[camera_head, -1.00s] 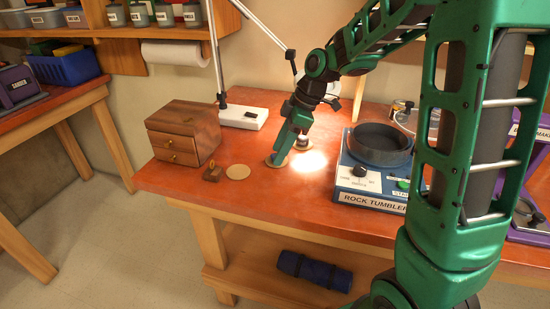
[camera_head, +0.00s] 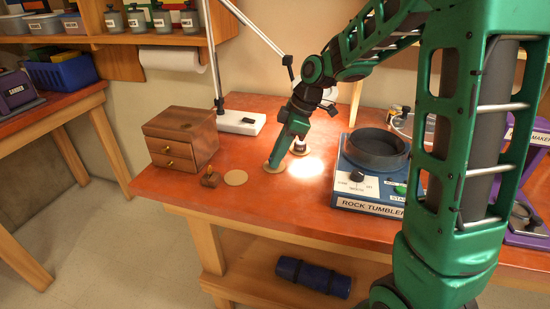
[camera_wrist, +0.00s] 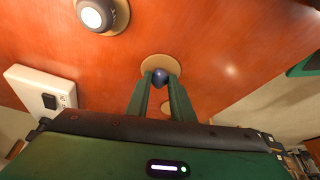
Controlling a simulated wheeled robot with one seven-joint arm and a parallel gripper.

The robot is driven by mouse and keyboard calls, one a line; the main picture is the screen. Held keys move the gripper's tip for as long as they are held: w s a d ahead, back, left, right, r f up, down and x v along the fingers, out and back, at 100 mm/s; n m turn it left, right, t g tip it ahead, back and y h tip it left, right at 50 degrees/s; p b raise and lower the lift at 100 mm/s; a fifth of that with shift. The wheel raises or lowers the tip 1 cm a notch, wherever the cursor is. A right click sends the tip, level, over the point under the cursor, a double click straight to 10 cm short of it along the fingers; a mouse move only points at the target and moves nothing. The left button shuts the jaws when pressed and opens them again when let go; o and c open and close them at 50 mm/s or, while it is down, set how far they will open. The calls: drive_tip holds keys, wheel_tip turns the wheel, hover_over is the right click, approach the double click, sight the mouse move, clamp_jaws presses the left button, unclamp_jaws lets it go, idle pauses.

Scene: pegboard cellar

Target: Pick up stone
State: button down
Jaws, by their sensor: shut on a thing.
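A small dark, bluish round stone (camera_wrist: 160,76) shows in the wrist view, between the two fingertips of my gripper (camera_wrist: 160,82). My gripper is shut on it. A round tan coaster (camera_wrist: 160,62) lies on the orange table right behind the stone in that view; I cannot tell whether the stone still touches it. In the head view my gripper (camera_head: 274,165) points down at a tan disc (camera_head: 274,168) on the workbench (camera_head: 260,205). The stone is hidden there by the gripper.
A wooden drawer box (camera_head: 181,138), a small wooden piece with a brass part (camera_head: 210,179) and a bare tan disc (camera_head: 236,177) are to the left. A blue rock tumbler (camera_head: 370,165) stands to the right. A white lamp base (camera_head: 240,121) is behind.

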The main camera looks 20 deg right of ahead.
drive_tip(key=shift+r, duration=0.4)
drive_tip(key=r, duration=0.1)
drive_tip(key=a+r, duration=0.1)
drive_tip(key=r, duration=0.1)
drive_tip(key=shift+s+r, duration=0.15)
drive_tip(key=shift+r, duration=0.15)
drive_tip(key=s+a+r, duration=0.4)
drive_tip(key=a+r, duration=0.2)
drive_tip(key=a, duration=0.3)
drive_tip(key=shift+s+a, duration=0.2)
drive_tip(key=shift+a, duration=0.15)
drive_tip(key=shift+r, duration=0.1)
